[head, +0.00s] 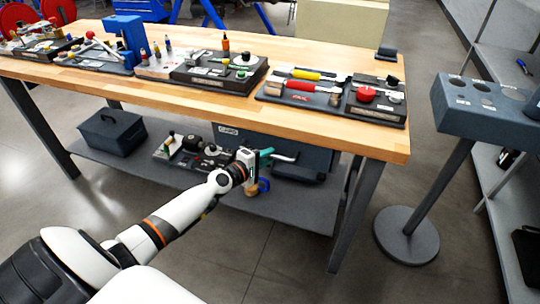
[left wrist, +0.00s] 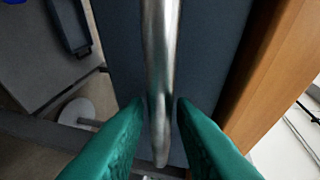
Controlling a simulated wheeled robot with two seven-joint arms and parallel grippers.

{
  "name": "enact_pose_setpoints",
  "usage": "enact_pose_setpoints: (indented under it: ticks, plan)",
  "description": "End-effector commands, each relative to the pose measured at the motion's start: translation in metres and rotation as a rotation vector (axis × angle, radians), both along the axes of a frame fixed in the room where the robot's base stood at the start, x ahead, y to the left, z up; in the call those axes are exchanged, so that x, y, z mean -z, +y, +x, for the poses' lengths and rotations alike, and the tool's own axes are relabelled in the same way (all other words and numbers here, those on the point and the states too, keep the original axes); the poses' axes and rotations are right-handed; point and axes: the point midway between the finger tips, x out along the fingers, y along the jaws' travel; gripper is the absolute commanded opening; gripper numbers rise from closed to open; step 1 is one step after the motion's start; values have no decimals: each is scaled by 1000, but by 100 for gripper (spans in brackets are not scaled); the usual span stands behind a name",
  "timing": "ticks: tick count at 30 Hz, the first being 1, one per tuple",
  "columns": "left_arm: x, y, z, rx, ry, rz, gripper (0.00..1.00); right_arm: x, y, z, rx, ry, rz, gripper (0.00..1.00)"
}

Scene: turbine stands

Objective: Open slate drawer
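The slate drawer (head: 312,160) is a dark blue-grey unit hung under the right half of the wooden workbench. It looks closed. Its silver bar handle (head: 285,157) sticks out at the front and also shows in the left wrist view (left wrist: 161,60), running down the middle. My left gripper (head: 263,158) is at the handle's left end. In the left wrist view, its two teal fingers (left wrist: 161,108) stand on either side of the bar, with a thin gap seeming to show at each side. My right gripper is not in view.
The workbench top (head: 225,98) holds several tool trays. A lower shelf (head: 215,185) carries a dark toolbox (head: 112,132) and a parts tray (head: 190,152). A grey stand (head: 405,220) is to the right. The floor before the bench is clear.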

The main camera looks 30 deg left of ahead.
Motion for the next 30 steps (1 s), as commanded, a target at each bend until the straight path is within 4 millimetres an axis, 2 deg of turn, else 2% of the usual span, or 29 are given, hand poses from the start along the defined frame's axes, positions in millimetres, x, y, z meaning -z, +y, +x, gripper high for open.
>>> enact_pose_setpoints:
  ticks: [6, 14, 18, 19, 30]
  plan:
    - [3, -3, 16, 0, 0, 0, 23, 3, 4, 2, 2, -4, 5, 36]
    - [3, -3, 16, 0, 1, 1, 23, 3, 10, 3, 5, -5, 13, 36]
    - [3, -3, 16, 0, 1, 1, 2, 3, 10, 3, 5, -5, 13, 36]
    - [3, -3, 16, 0, 1, 1, 0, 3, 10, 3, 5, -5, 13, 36]
    - [4, -4, 17, 0, 1, 0, 0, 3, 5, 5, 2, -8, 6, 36]
